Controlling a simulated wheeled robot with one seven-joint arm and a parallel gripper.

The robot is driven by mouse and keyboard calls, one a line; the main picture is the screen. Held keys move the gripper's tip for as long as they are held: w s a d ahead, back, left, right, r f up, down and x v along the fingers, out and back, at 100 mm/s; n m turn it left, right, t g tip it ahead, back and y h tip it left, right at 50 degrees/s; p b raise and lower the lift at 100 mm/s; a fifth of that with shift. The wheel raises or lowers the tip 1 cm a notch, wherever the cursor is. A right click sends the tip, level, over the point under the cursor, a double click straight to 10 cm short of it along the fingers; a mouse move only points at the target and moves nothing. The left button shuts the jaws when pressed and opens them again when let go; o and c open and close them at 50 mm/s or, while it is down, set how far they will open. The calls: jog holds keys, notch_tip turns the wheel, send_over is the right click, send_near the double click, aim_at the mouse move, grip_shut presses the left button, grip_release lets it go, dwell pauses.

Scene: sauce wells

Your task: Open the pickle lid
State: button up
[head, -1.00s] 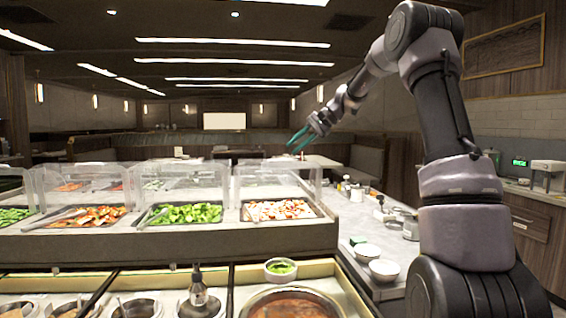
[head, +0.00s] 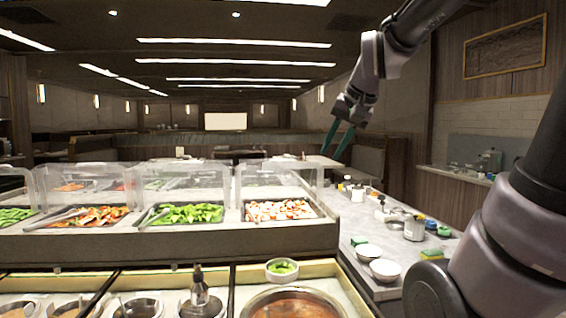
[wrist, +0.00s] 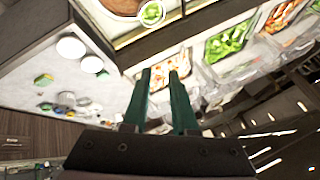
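My gripper (head: 332,158) is in the air above the right end of the food counter and the grey side counter, pointing down. Its two teal fingers are apart with nothing between them; they also show in the wrist view (wrist: 160,74). No lid is clearly marked as the pickle lid. A bin of chopped green pieces (head: 186,214) sits under a clear cover (head: 196,180), also seen in the wrist view (wrist: 229,42). A small white bowl with green slices (head: 283,267) stands behind the soup well, with no lid visible on it.
Other bins hold white-and-red pieces (head: 281,210) and orange-red pieces (head: 100,216) under clear covers. A soup well (head: 296,303), a pump bottle (head: 199,287) and sauce wells are in front. White bowls (head: 384,269), jars and sponges stand on the side counter (head: 350,222).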

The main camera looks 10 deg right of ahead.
jog(key=w+a+m+t, duration=0.2)
jog(key=w+a+t, duration=0.1)
jog(key=w, duration=1.2)
jog(key=w+a+m+t, duration=0.2)
jog(key=w+a+t, duration=0.1)
jog(key=w, duration=1.2)
jog(key=w+d+f+m+t, duration=0.1)
jog(key=w+f+m, duration=0.2)
jog(key=w, duration=0.6)
jog(key=w+d+f+m+t+h, duration=0.1)
jog(key=w+f+m, duration=0.2)
jog(key=w, duration=0.7)
jog(key=w+d+f+m+t+h, duration=0.1)
jog(key=w+f+m, duration=0.2)
jog(key=w, duration=0.6)
notch_tip(320, 180, down, 2)
jog(key=shift+w+f, duration=0.1)
jog(key=shift+w, duration=0.05)
jog(key=shift+c, duration=0.3)
grip_shut()
